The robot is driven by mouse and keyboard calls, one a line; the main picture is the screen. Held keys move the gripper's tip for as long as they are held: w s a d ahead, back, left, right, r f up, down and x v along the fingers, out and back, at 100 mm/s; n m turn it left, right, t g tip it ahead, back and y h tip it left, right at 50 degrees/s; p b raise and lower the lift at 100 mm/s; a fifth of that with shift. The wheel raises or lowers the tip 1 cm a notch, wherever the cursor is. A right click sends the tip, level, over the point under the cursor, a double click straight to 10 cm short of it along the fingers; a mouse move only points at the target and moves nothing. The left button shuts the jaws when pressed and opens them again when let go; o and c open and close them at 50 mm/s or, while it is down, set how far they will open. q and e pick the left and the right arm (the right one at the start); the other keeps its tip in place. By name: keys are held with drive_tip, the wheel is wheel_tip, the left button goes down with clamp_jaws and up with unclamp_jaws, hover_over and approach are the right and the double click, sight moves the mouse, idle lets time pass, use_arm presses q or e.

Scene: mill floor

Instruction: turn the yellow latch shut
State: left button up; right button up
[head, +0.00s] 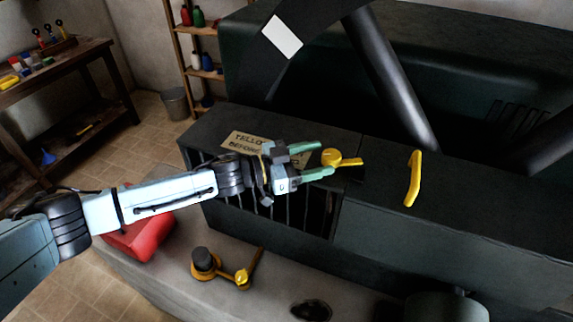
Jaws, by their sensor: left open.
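The yellow latch (331,157) sits on top of the dark metal housing, near the seam between its barred left part and its plain right part. It has a round hub, and its short arm points right across the seam. My left gripper (318,161) comes in from the left with its green fingers apart. The fingertips are just left of the latch hub, and I cannot tell whether they touch it. My right gripper is not in view.
A yellow handle (414,178) stands on the housing (460,215) to the right. A sign (250,143) lies partly behind my gripper. Below are a red object (140,238) and a yellow-and-black fitting (204,264) on a grey ledge. A workbench (60,75) stands far left.

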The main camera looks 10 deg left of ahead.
use_arm(q)
drive_tip(key=b+v, duration=0.1)
drive_tip(key=v, duration=0.6)
drive_tip(key=shift+s+a, duration=0.2)
drive_tip(key=shift+a, duration=0.15)
drive_tip(key=n+t+y+b, duration=0.8)
drive_tip(key=b, duration=0.2)
approach(326, 163)
drive_tip(key=x, duration=1.2)
drive_tip(key=shift+p, duration=0.4)
